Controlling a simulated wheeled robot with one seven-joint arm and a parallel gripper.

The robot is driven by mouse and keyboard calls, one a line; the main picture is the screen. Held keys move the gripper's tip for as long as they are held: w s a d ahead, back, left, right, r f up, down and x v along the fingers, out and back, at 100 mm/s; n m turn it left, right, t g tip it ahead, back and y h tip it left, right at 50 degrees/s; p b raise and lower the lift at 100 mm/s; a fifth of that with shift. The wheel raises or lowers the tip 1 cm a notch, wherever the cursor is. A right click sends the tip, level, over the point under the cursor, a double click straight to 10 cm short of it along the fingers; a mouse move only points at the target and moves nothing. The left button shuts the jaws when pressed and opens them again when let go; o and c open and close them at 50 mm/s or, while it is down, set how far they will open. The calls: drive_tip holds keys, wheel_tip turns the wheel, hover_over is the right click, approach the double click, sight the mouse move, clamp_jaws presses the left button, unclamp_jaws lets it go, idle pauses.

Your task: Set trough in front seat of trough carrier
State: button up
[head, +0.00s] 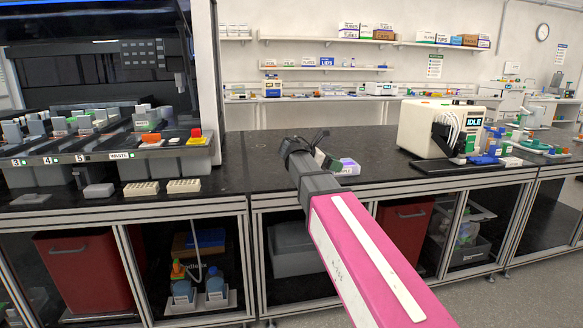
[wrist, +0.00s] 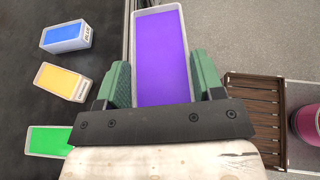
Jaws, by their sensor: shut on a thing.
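My gripper (wrist: 160,78) is shut on a long white trough filled with purple (wrist: 160,50), with one green finger on each side of it. In the head view my gripper (head: 326,159) is over the front of the dark bench, and the white and purple trough (head: 347,167) shows beside it. The wrist view shows the trough close to the bench's front edge, with floor beyond on the right. I cannot tell its height above the bench. I cannot clearly make out the trough carrier or its front seat in either view.
Blue (wrist: 66,36), orange (wrist: 61,82) and green (wrist: 48,140) troughs lie on the black surface to the left. A loaded instrument deck (head: 130,155) stands at the left of the head view. A white machine marked IDLE (head: 425,125) stands right. The bench top (head: 255,160) between is mostly clear.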

drive_tip(key=s+d+f+n+t+y, duration=0.1)
drive_tip(key=s+f, duration=0.3)
drive_tip(key=f, duration=0.5)
drive_tip(key=s+d+f+n+t+y, duration=0.1)
drive_tip(key=s+d+f+n+t, duration=0.2)
drive_tip(key=f, duration=0.6)
drive_tip(key=s+n+t, duration=0.1)
drive_tip(key=s, duration=0.1)
drive_tip(key=shift+s+f+t+y, duration=0.15)
drive_tip(key=shift+s+t+y, duration=0.15)
